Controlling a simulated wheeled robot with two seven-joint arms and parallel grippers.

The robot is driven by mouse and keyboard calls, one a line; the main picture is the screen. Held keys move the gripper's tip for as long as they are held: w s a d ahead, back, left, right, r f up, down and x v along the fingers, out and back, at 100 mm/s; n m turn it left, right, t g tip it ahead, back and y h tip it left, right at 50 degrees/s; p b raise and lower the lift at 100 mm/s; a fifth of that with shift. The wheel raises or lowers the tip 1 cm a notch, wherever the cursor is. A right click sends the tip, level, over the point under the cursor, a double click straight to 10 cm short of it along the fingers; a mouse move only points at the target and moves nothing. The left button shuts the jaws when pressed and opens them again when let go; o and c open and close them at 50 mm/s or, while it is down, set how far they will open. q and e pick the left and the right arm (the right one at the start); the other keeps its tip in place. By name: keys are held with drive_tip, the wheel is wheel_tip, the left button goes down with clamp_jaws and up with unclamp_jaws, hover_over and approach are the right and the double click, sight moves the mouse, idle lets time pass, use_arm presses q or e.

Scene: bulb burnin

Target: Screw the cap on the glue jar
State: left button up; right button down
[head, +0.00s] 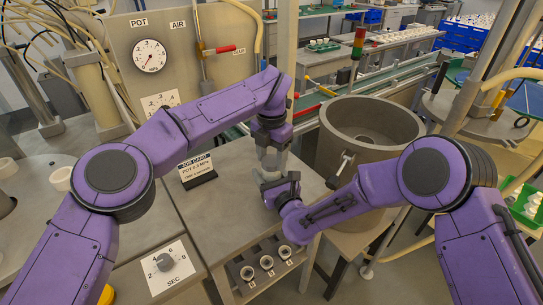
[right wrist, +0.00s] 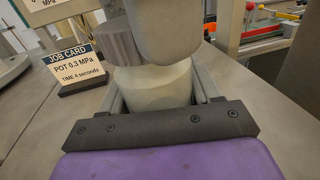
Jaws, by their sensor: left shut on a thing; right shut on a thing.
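The glue jar (right wrist: 155,88) is a pale, round body standing upright between the fingers of my right gripper (right wrist: 152,95). My right gripper also shows low over the grey table in the head view (head: 270,180), shut on the jar. My left gripper (head: 270,150) points down from directly above the jar. The left gripper is shut on the cap, which is mostly hidden between those fingers. I cannot tell whether the cap's thread is engaged.
A job card (head: 197,169) stands on the table to the left, reading POT 0.3 MPa. A large grey pot (head: 335,150) stands close on the right. A gauge panel (head: 180,60) is behind. Several small round holders (head: 266,262) sit at the table's front.

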use_arm(q)
drive_tip(key=m, duration=0.5)
drive_tip(key=o, duration=1.2)
drive_tip(key=shift+o, duration=0.2)
drive_tip(key=shift+r, duration=3.75)
use_arm(e)
drive_tip(key=shift+c, duration=0.8)
unclamp_jaws()
